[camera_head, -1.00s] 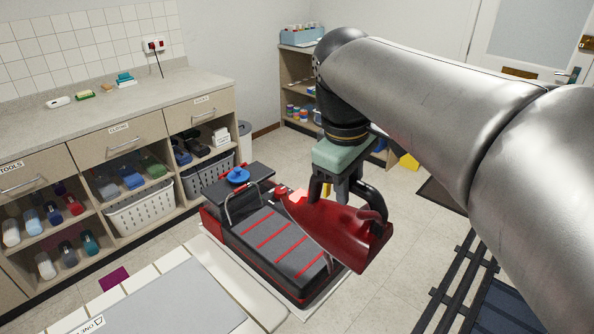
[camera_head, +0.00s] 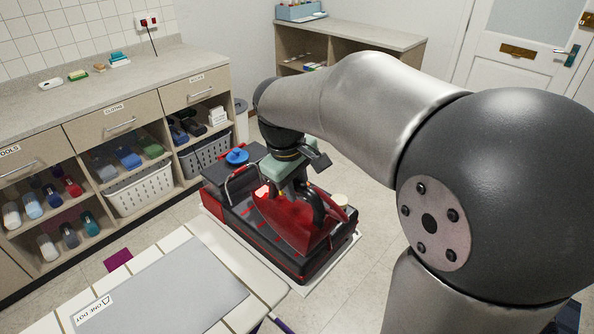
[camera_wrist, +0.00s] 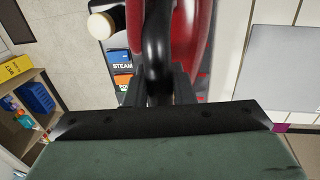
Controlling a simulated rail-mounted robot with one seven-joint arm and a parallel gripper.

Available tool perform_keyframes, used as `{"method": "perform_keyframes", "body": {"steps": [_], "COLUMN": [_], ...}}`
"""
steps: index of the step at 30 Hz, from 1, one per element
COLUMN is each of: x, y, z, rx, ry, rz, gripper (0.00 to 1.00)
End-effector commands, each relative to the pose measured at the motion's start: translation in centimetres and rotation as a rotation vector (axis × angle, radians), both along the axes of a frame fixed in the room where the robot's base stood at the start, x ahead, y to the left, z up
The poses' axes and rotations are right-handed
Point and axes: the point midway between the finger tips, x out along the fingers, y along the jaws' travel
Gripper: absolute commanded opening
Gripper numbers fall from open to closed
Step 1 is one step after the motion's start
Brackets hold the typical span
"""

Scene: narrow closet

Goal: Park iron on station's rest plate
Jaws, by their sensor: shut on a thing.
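The red iron (camera_head: 290,218) hangs in my gripper (camera_head: 296,190), over the station. In the wrist view the gripper (camera_wrist: 160,92) is shut around the iron's black handle (camera_wrist: 157,45), with the red body (camera_wrist: 198,40) beyond it. I cannot tell whether the iron's sole touches the plate.
A blue cap (camera_head: 237,156) sits on the station's far left end. Cabinets with a counter (camera_head: 110,100) line the left wall, and shelves (camera_head: 350,42) stand behind. Floor right of the station is clear.

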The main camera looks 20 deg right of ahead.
Motion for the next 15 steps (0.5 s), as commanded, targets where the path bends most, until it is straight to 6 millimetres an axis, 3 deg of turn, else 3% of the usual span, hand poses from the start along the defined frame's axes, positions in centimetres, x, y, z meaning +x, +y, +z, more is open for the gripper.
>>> {"method": "perform_keyframes", "body": {"steps": [4,15], "x": [0.0,0.0], "y": [0.0,0.0], "z": [-1.1,-1.5], "rx": [0.0,0.0], "ry": [-0.005,-0.006], "rz": [0.0,0.0], "gripper": [0.0,0.0]}}
